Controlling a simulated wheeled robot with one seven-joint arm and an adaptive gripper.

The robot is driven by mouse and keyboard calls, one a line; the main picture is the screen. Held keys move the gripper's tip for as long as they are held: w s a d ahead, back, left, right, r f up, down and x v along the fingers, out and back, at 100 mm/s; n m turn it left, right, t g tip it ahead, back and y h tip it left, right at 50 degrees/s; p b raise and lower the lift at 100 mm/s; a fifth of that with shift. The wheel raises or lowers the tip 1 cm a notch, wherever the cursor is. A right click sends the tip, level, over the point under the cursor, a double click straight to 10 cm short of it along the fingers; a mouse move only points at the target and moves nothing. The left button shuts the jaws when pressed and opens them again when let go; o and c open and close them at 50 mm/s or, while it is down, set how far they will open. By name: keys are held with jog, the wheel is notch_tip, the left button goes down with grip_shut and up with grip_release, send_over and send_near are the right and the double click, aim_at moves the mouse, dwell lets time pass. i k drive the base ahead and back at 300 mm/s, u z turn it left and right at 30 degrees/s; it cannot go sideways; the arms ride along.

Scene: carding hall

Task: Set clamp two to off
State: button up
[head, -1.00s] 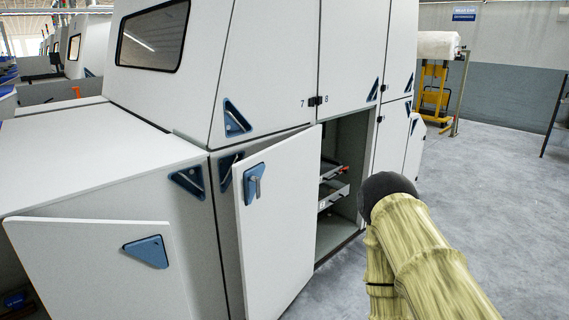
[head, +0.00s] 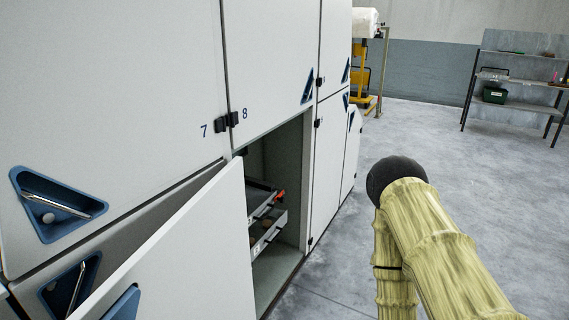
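An open cabinet compartment (head: 284,170) in the white machine shows at the centre of the head view. Inside it are shelves or drawers (head: 268,235) with a red-tipped lever (head: 278,196) and a dark-handled part below it. I cannot tell which of these, if any, is clamp two; its labels are too small to read. The compartment's white door (head: 190,260) stands open toward me and hides part of the inside. My arm shows at the right, apart from the machine. My gripper is not in view.
Closed panels marked 7 and 8 (head: 222,125) sit above the opening. A yellow stand (head: 360,75) is at the back. The grey floor (head: 450,180) to the right is clear.

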aim_at(282, 200)
jog(key=z, duration=0.05)
jog(key=i, duration=0.2)
jog(key=k, duration=0.3)
jog(key=z, duration=0.8)
jog(key=i, duration=0.85)
jog(key=u, duration=0.6)
jog(key=i, duration=0.5)
jog(key=u, duration=0.4)
